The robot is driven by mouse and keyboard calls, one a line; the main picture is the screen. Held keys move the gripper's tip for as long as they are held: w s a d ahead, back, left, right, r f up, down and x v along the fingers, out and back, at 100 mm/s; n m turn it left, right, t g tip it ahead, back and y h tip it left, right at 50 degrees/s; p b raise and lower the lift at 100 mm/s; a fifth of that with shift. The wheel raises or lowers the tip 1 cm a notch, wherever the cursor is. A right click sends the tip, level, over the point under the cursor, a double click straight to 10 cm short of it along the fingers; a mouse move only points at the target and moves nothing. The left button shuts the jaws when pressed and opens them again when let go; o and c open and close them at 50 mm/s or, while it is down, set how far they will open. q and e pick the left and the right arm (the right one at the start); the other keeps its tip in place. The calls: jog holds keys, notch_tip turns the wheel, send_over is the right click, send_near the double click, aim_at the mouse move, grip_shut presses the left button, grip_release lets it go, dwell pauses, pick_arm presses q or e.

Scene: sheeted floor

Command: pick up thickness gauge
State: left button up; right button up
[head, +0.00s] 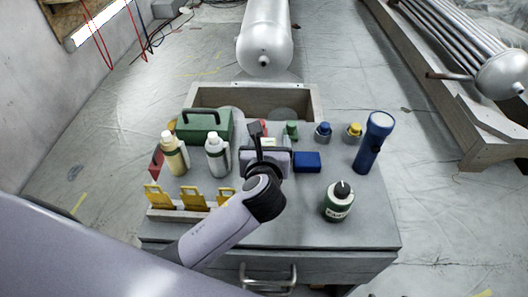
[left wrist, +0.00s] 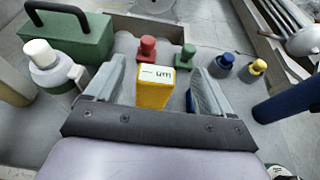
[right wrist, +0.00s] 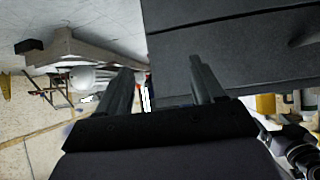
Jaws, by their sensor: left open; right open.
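The thickness gauge (left wrist: 154,88) appears to be the yellow block with a white face marked "um" in the left wrist view. It stands upright on the grey cabinet top, between the two fingers of my left gripper (left wrist: 158,84). The fingers are open, with a visible gap on each side of the block. In the head view my left gripper (head: 262,150) reaches over the middle of the cabinet and mostly hides the gauge. My right gripper (right wrist: 163,82) is open and empty beside a dark grey surface in the right wrist view, and is not visible in the head view.
The cabinet top (head: 290,231) also holds a green case (head: 205,125), white bottles (head: 217,157), yellow tags (head: 192,198), a blue box (head: 307,161), a blue flashlight (head: 374,143) and a dark green bottle (head: 338,202). Small red (left wrist: 147,47), green, blue and yellow knobbed objects stand behind the gauge.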

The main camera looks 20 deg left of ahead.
aim_at(266, 140)
pick_arm(q)
jog(key=w+f, duration=0.1)
jog(key=w+a+f+b, duration=0.1)
jog(key=w+f, duration=0.1)
jog(key=shift+w+a, duration=0.1)
jog(key=shift+w, duration=0.05)
jog(key=shift+w+a+f, duration=0.15)
jog(key=shift+w+f, duration=0.05)
jog(key=shift+w, duration=0.3)
jog(key=c, duration=1.1)
